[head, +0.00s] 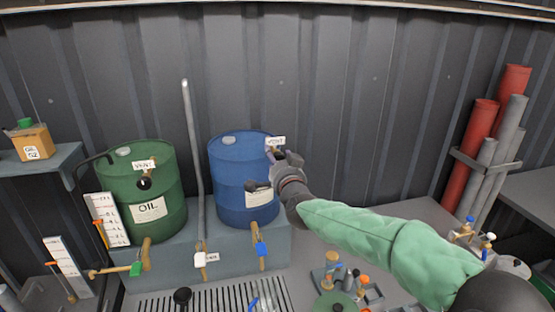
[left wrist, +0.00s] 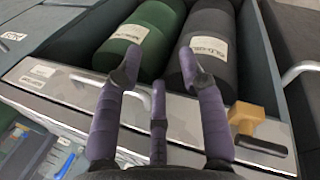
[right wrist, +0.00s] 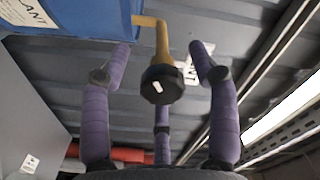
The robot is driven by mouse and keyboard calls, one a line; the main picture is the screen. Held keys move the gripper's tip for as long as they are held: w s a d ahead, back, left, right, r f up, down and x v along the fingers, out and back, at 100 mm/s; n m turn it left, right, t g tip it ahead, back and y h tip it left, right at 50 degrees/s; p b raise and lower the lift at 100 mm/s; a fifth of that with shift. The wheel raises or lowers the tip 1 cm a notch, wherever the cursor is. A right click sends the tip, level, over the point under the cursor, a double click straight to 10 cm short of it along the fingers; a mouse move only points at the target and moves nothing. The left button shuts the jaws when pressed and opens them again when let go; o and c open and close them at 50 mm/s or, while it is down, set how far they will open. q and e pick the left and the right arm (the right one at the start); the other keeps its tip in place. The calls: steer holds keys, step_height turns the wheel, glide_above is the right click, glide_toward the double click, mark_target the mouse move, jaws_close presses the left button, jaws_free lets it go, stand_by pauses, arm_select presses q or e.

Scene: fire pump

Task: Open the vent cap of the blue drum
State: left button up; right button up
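The blue drum (head: 232,180) stands on a grey ledge beside the green drum, with a VENT label (head: 275,142) at its upper right. My right gripper (head: 270,170) is at the drum's right side, just below that label. In the right wrist view, a black vent cap (right wrist: 161,86) on a brass pipe (right wrist: 161,42) sits between the spread fingers, with gaps visible on both sides. The gripper hides this cap in the head view. My left gripper (left wrist: 157,70) is open and empty, above a drawer with green and dark rolls, and outside the head view.
The green OIL drum (head: 150,195) has its own black vent cap (head: 144,183). A grey upright pipe (head: 193,150) stands between the drums. A blue-handled tap (head: 261,248) is below the blue drum. Red and grey tubes (head: 485,150) stand at right.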

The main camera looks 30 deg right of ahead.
steer(key=shift+s+d, duration=0.1)
steer(key=v, duration=1.2)
stand_by(0.4)
